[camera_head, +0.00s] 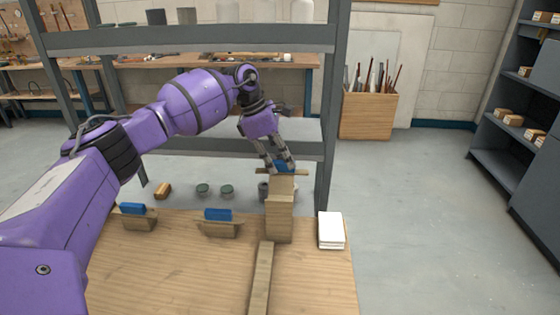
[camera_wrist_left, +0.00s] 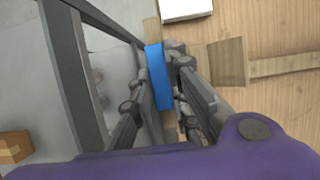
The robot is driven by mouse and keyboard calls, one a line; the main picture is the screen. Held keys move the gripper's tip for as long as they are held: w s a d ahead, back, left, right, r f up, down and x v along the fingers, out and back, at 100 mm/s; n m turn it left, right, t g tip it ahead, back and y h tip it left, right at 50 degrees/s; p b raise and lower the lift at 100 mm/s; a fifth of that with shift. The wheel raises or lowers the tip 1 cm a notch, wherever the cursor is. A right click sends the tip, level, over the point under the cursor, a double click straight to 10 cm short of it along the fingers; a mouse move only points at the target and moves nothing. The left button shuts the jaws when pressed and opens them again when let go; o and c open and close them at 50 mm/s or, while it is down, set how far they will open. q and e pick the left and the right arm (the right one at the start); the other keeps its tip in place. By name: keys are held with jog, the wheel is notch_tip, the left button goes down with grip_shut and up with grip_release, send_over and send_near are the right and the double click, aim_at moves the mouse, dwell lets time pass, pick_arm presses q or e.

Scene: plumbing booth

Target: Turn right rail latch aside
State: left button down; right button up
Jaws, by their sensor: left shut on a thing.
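The right rail latch, a small blue block (camera_head: 285,167), is at the top of the wooden post (camera_head: 279,219) at the right of the bench. My left gripper (camera_head: 280,166) reaches down onto it from behind and is shut on it. In the left wrist view the blue latch (camera_wrist_left: 157,78) lies between the two fingers of my left gripper (camera_wrist_left: 162,85). A thin wooden strip runs beneath the latch, partly hidden by the fingers. My right gripper is not in view.
Two other blue latches, left (camera_head: 132,208) and middle (camera_head: 217,214), sit on low wooden blocks. A white stack (camera_head: 331,230) lies right of the post. A wooden rail (camera_head: 261,280) runs toward the front. A grey shelf frame (camera_head: 326,130) stands close behind my gripper.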

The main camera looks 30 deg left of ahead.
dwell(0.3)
pick_arm(q)
jog(key=c, duration=1.7)
grip_release()
jog(key=v, duration=1.2)
jog(key=shift+s+f, duration=0.1)
jog(key=shift+f, duration=0.05)
